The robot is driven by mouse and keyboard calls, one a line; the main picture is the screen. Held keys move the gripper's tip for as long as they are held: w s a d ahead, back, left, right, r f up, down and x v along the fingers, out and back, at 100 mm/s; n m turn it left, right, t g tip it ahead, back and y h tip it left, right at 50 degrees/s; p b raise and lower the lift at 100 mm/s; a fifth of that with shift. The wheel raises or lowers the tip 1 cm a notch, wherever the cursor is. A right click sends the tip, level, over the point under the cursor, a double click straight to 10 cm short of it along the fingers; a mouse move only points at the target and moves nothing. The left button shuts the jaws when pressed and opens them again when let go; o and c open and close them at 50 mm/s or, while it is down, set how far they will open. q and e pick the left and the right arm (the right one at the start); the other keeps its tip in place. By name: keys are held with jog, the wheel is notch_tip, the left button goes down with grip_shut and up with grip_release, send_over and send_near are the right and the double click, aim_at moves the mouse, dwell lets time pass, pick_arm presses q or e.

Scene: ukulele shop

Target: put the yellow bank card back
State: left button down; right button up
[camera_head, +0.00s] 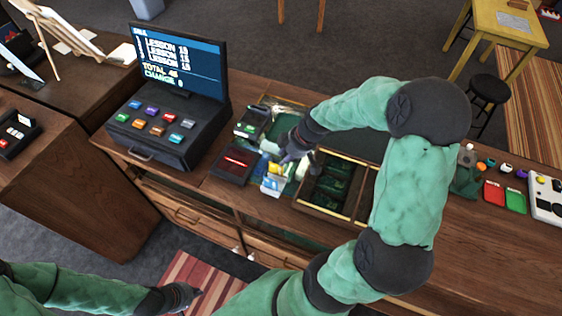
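My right gripper (284,156) reaches across the counter from the right and hangs over a small group of cards. I cannot tell which of these is the yellow bank card, nor whether the fingers grip anything. My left gripper (185,297) is low at the left, over the striped rug and away from the counter; its fingers are too small and dark to read.
A cash register (175,90) with a lit screen stands left. A dark card reader (235,163) lies beside the cards. A wooden tray of dark green notes (306,205) lies right of them, partly behind my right arm. Red and green cards (494,193) lie farther right.

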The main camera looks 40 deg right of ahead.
jog(key=shift+v, duration=2)
